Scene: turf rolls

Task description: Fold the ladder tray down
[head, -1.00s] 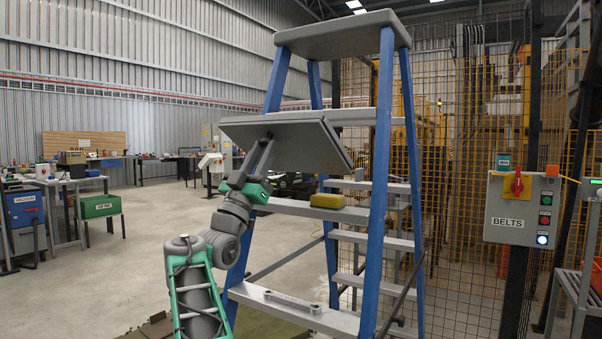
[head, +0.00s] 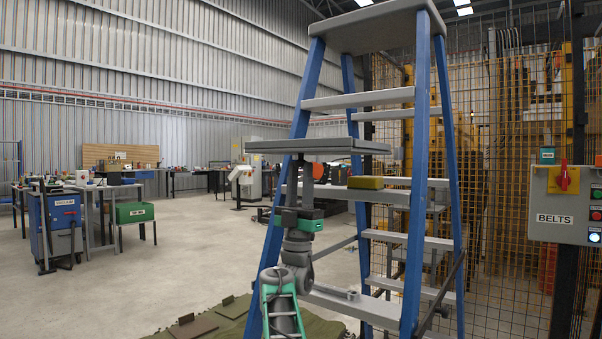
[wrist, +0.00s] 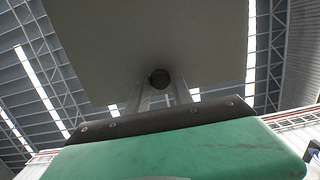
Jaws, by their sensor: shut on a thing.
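The ladder tray (head: 335,146) is a flat grey panel on the blue step ladder (head: 424,150). It stands out to the left of the ladder and looks about level in the head view. My gripper (head: 297,166) is under the tray, pointing up. In the wrist view the pale underside of the tray (wrist: 150,40) fills the top. A dark round knob (wrist: 159,78) on it sits at the tips of my gripper (wrist: 160,92), which is shut on it. The tray's hinge side is not clear to see.
A mesh fence (head: 510,120) and a BELTS control box (head: 563,205) stand to the right. A green mat (head: 215,322) lies on the floor below. Open floor is to the left.

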